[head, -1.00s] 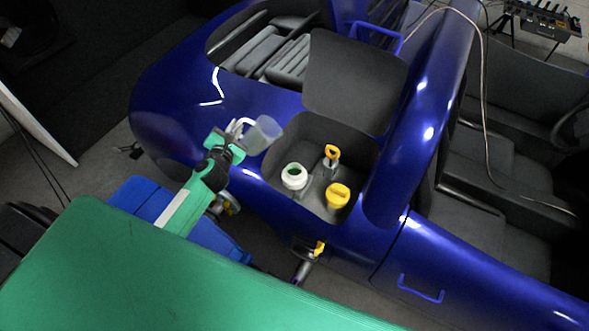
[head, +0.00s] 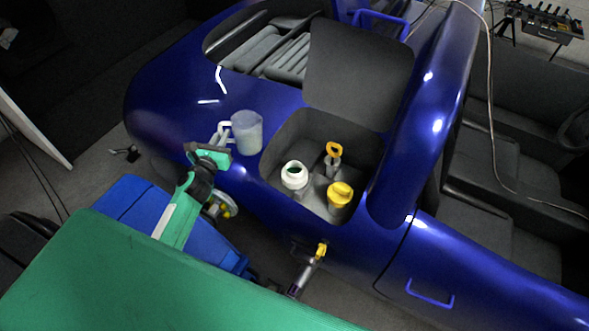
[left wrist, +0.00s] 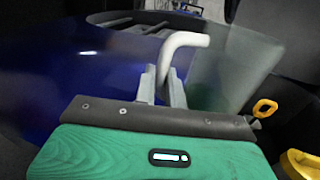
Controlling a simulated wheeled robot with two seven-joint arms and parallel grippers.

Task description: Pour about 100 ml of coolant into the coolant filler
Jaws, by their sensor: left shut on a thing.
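My left gripper (head: 221,138) is shut on the white handle of a translucent measuring jug (head: 247,133). The jug is close to upright, with pale liquid in its lower part; the level cannot be read. It is left of and above the coolant filler (head: 294,177) in the picture, apart from it. The filler is a white neck with an open mouth and green inside, in the dark recess of the blue car. The left wrist view shows the fingers (left wrist: 163,88) around the handle and the jug (left wrist: 232,68) to their right. My right gripper is not in view.
A yellow-ringed dipstick (head: 333,152) and a yellow cap (head: 340,194) stand in the recess right of the filler. The raised dark lid (head: 358,65) stands behind it. The blue bodywork (head: 170,95) surrounds the recess. A yellow-tipped grey part (head: 305,275) is below.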

